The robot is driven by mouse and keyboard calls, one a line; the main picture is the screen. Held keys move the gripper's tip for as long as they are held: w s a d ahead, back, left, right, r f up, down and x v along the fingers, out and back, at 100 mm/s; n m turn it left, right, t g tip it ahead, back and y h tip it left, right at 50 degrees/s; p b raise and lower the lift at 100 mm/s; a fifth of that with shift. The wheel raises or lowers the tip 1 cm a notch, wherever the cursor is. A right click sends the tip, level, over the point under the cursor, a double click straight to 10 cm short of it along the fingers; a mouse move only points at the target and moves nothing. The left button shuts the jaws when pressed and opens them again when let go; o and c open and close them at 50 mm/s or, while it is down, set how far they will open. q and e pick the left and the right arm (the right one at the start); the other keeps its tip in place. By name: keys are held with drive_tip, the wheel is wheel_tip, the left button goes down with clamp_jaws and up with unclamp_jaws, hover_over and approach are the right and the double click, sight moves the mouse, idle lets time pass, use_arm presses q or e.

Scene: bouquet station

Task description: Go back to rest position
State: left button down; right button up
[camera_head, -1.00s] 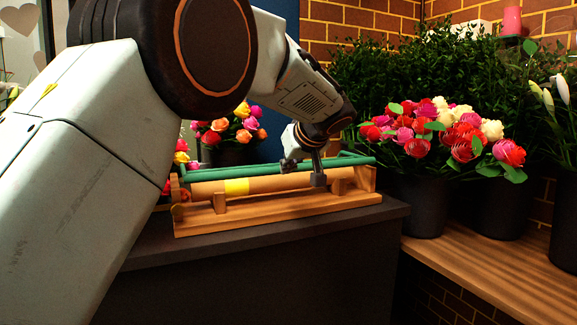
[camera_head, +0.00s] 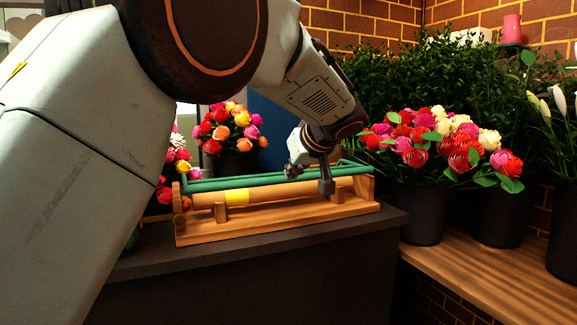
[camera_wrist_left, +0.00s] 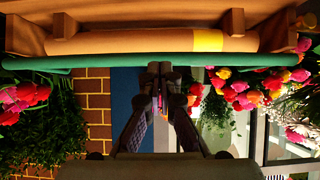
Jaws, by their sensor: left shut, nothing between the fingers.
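My left gripper (camera_head: 312,172) is above a wooden stand (camera_head: 270,226) in the head view, close to the stand's green bar (camera_head: 230,183). In the left wrist view its two fingers (camera_wrist_left: 160,70) meet at the tips, with nothing between them. The tips overlap the green bar in that view; I cannot tell whether they touch it. A brown paper roll with a yellow band (camera_head: 237,197) lies in the stand. My right gripper is not in view.
The stand sits on a dark counter (camera_head: 260,262). Rose bouquets in dark pots (camera_head: 422,212) stand on a wooden shelf (camera_head: 480,268) at right. More flowers (camera_head: 228,128) are behind the stand. My left arm covers much of the left side.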

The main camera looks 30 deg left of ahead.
use_arm(q)
drive_tip(key=s+d+f+m+t+h, duration=0.2)
drive_tip(key=d+f+m+h, duration=0.2)
drive_tip(key=d+f+m, duration=0.45)
drive_tip(key=s+d+f+m+g+h, duration=0.1)
drive_tip(key=s+f, duration=0.2)
drive_tip(key=f, duration=0.4)
drive_tip(key=s+d+f+m+h+p, duration=0.1)
drive_tip(key=s+f+h, duration=0.1)
drive_tip(key=f, duration=0.5)
drive_tip(key=s+d+f+m+g+h, duration=0.1)
drive_tip(key=s+f, duration=0.2)
drive_tip(key=f, duration=0.3)
drive_tip(key=s+a+f+g+p, duration=0.1)
drive_tip(key=s+f, duration=0.5)
drive_tip(key=s, duration=0.6)
drive_tip(key=s+a+f+n+g+p, duration=0.1)
drive_tip(key=s+f, duration=0.5)
drive_tip(key=s, duration=0.6)
drive_tip(key=s+a+f+n+g+p, duration=0.1)
drive_tip(key=s+a+f+g, duration=0.2)
drive_tip(key=s, duration=1)
wheel_tip(320, 180, down, 4)
drive_tip(key=shift+f+g, duration=0.1)
drive_tip(key=shift+g, duration=0.9)
